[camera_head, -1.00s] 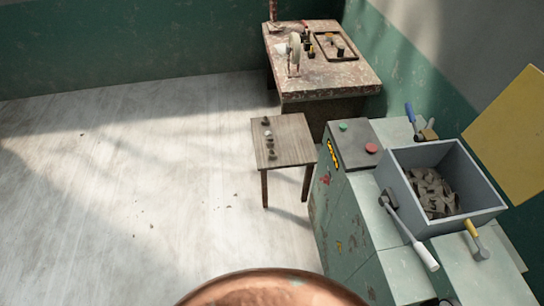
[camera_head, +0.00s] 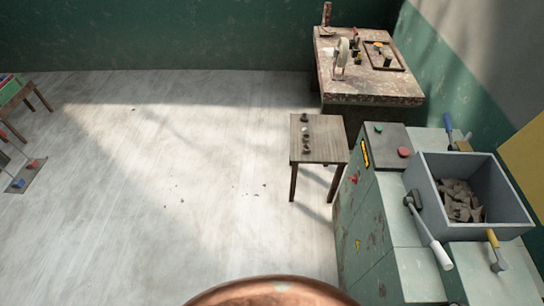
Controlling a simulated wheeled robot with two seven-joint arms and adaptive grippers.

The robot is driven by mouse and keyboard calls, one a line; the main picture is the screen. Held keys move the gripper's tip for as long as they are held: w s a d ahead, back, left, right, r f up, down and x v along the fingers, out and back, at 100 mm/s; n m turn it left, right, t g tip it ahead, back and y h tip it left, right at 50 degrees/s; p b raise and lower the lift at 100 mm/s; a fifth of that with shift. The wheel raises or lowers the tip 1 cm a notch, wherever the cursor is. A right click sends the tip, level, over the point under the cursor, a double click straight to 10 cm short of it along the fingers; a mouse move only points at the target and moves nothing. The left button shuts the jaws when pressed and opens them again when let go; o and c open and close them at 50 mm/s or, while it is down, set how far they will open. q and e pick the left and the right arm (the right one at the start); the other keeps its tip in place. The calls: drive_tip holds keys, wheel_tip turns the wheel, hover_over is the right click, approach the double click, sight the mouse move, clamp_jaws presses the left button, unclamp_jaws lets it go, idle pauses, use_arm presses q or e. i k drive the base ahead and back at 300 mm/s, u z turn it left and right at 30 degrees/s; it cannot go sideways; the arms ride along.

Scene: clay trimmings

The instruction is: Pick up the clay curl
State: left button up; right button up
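I cannot single out one clay curl. Brown-grey clay trimmings (camera_head: 458,200) lie heaped in a grey open-topped hopper (camera_head: 429,190) on the green machine at the right. A few small dark bits (camera_head: 264,184) lie on the pale floor left of the wooden stool; they are too small to identify. Several small dark lumps and a paler one (camera_head: 305,131) stand in a row on the stool's top (camera_head: 328,140). Neither of my grippers is in view.
The green machine (camera_head: 372,225) stands at right, with levers (camera_head: 428,232) and red and green buttons. A stained workbench (camera_head: 370,90) with tools stands behind the stool. At far left are a small table (camera_head: 32,91) and a grey floor plate (camera_head: 27,177).

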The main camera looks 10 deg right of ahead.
sight(305, 146)
drive_tip(key=u, duration=1.2)
drive_tip(key=i, duration=1.4)
drive_tip(key=z, duration=0.5)
drive_tip(key=i, duration=0.75)
drive_tip(key=z, duration=0.75)
